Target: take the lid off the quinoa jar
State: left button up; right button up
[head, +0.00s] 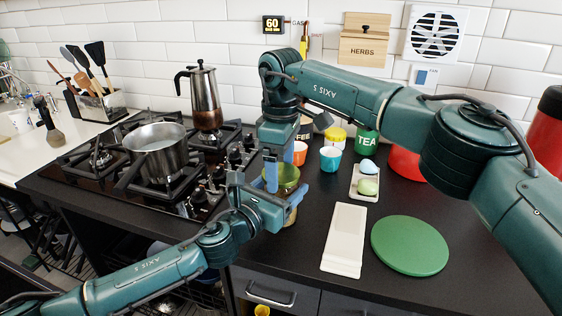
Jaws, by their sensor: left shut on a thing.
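A jar with a green lid (289,176) stands at the front of the black counter, right of the hob. I take it for the quinoa jar, but no label is readable and my grippers cover much of it. My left gripper (275,209) reaches in from the lower left and is shut on the jar's body, below the lid. My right gripper (278,172) points down from above, its blue fingers at the lid. The lid sits on top of the jar. Whether the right fingers press on the lid or stand open around it cannot be told.
The hob with a steel pot (158,152) is left.

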jog(key=c, duration=0.9)
jog(key=n, duration=1.3)
jog(key=shift+r, duration=0.1)
jog(key=n, duration=0.4)
jog(key=shift+n, duration=0.3)
jog(key=n, duration=1.7)
jog(key=shift+n, duration=0.3)
jog(key=n, duration=0.6)
jog(key=shift+n, duration=0.3)
jog(key=n, duration=0.6)
jog(key=shift+n, duration=0.3)
jog(key=n, duration=0.5)
jog(key=shift+r+n, duration=0.1)
jog(key=shift+n, duration=0.2)
jog(key=shift+r, duration=0.15)
